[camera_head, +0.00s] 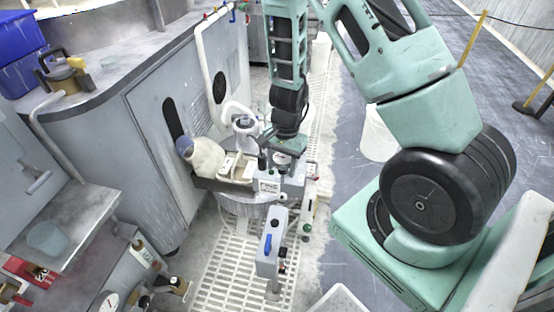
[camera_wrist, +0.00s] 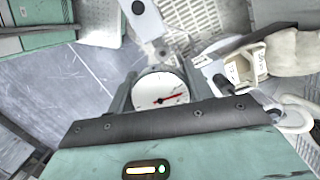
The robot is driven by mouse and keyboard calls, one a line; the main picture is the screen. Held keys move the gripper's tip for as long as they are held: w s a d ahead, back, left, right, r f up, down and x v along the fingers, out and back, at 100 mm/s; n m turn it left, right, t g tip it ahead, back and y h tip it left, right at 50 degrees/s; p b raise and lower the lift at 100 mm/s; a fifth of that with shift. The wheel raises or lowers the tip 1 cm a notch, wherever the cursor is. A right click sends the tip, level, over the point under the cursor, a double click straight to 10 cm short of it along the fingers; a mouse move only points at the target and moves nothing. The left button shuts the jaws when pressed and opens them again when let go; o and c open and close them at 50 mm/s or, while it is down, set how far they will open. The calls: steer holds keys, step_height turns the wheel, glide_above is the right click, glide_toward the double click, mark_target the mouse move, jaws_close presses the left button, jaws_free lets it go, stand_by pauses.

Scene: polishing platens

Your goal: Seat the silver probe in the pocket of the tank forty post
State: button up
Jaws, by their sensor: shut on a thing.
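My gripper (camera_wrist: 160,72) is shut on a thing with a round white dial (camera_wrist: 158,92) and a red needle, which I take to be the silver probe. The dial faces the wrist camera and hides most of the stem below it. In the head view my gripper (camera_head: 284,160) hangs above a grey post top with a white label (camera_head: 269,186). The label's lettering is too small to read surely, so I cannot tell if it is the tank forty post. The pocket is not clearly visible.
A tray (camera_head: 222,187) with a cream sack (camera_head: 205,158) stands left of my gripper. A grey cabinet (camera_head: 150,125) borders the left; white grating (camera_head: 225,275) covers the floor.

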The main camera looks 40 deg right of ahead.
steer(key=shift+f, duration=0.1)
steer(key=b, duration=0.5)
glide_above(280, 199)
steer(key=shift+w+d+f, duration=0.1)
steer(key=shift+d+f, duration=0.05)
steer(key=shift+f, duration=1.25)
steer(key=shift+d+f, duration=0.1)
steer(key=shift+f, duration=1.3)
steer(key=shift+f+b, duration=2.8)
steer(key=shift+f, duration=0.2)
steer(key=o, duration=1.1)
steer(key=r+p, duration=0.1)
steer(key=r, duration=0.4)
steer(key=d+r+p, duration=0.1)
steer(key=r+p, duration=0.1)
steer(key=r, duration=0.4)
steer(key=w+d+r+p, duration=0.1)
steer(key=r+p, duration=0.1)
steer(key=r, duration=0.4)
steer(key=shift+d+r, duration=0.1)
steer(key=shift+d, duration=0.15)
